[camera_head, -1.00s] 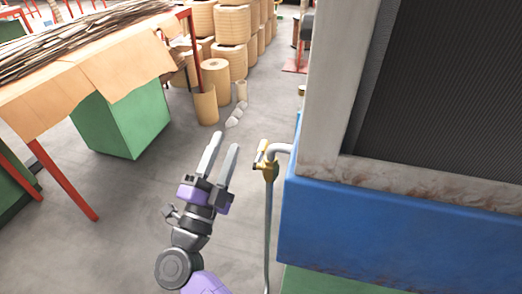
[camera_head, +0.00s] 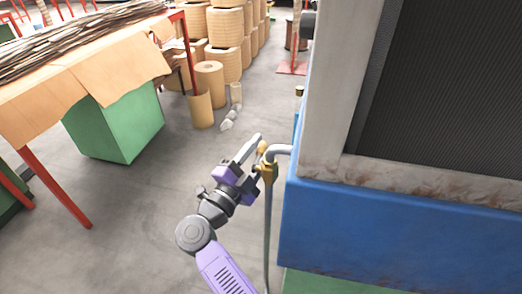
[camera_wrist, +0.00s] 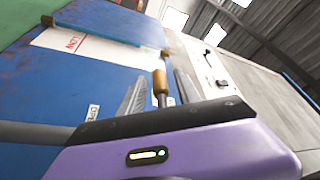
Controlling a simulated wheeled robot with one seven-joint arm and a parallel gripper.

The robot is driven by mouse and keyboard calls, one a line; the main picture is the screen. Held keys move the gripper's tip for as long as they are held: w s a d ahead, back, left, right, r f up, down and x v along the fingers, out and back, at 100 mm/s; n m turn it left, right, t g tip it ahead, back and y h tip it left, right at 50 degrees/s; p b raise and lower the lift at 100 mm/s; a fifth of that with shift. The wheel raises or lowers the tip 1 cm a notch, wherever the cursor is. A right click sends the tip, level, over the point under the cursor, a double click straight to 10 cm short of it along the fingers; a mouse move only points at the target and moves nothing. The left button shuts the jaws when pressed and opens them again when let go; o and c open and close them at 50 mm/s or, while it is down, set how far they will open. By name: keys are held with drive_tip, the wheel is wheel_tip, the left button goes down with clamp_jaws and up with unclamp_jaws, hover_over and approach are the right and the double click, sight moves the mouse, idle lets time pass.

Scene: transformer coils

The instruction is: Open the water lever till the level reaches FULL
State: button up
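The brass water valve (camera_head: 268,171) sits on a grey pipe beside the blue tank (camera_head: 390,235). Its lever (camera_wrist: 160,86), with an orange-brown grip, lies between my two fingers in the wrist view. My gripper (camera_head: 258,152) is open around the lever, with a gap visible on the left finger's side; I cannot tell if the right finger touches it. In the head view the valve partly hides one finger. A blue level tube (camera_wrist: 100,34) with orange ends crosses a white label with red lettering; the water level in it is unclear.
A table (camera_head: 35,118) covered with brown sheets stands at the left, with a green block (camera_head: 115,125) beneath. Several tan coils (camera_head: 212,78) and small white pieces (camera_head: 229,120) stand or lie behind. The grey floor left of my arm is clear.

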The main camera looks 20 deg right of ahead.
drive_tip(key=shift+w+d+r, duration=0.1)
drive_tip(key=shift+w+d, duration=0.05)
drive_tip(key=shift+d, duration=0.15)
clamp_jaws()
idle(1.3)
